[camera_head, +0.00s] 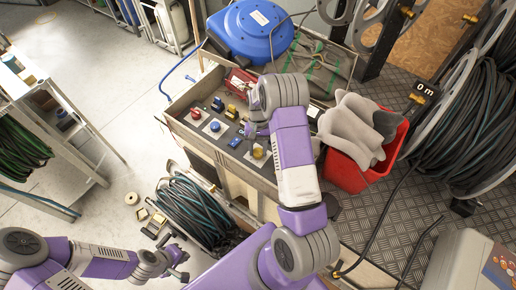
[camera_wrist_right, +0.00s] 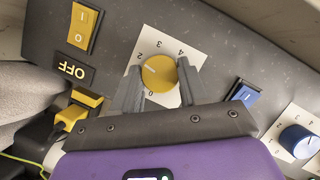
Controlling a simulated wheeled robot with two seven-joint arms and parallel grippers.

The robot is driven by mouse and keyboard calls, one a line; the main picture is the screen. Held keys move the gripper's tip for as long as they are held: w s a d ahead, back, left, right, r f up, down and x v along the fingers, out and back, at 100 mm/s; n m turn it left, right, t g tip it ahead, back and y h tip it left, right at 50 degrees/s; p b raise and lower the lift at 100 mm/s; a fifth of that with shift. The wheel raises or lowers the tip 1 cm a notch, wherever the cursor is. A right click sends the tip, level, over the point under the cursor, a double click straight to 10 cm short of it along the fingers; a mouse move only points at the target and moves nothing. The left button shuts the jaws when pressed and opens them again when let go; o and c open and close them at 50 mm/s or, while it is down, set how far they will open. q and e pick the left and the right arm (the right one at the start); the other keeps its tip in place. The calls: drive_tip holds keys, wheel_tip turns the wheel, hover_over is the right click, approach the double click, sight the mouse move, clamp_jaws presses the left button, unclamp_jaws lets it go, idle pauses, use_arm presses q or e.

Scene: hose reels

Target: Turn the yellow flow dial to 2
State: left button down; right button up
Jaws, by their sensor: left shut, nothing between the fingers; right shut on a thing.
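The yellow flow dial (camera_wrist_right: 158,73) sits on a white scale plate on a dark panel, in the middle of the right wrist view. Printed numbers run around it, and its white mark points toward the upper left, between 1 and 2 or close to 2. My right gripper (camera_wrist_right: 161,80) is shut on the dial, one finger on each side. In the head view the dial (camera_head: 258,152) shows just below my right gripper (camera_head: 254,134). My left gripper (camera_head: 181,265) is shut and empty, low in front, away from the panel.
A blue switch (camera_wrist_right: 243,95) and a blue dial (camera_wrist_right: 298,138) lie to the right on the panel. A yellow switch (camera_wrist_right: 83,28) with an OFF label is at the upper left. A red bin (camera_head: 352,172) stands right of the box, and coiled hose (camera_head: 195,210) lies in front.

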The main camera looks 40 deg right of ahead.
drive_tip(key=o, duration=1.1)
drive_tip(key=shift+c, duration=0.2)
drive_tip(key=p+v, duration=0.1)
drive_tip(key=v, duration=0.6)
drive_tip(key=shift+r, duration=0.25)
drive_tip(key=shift+w, duration=0.1)
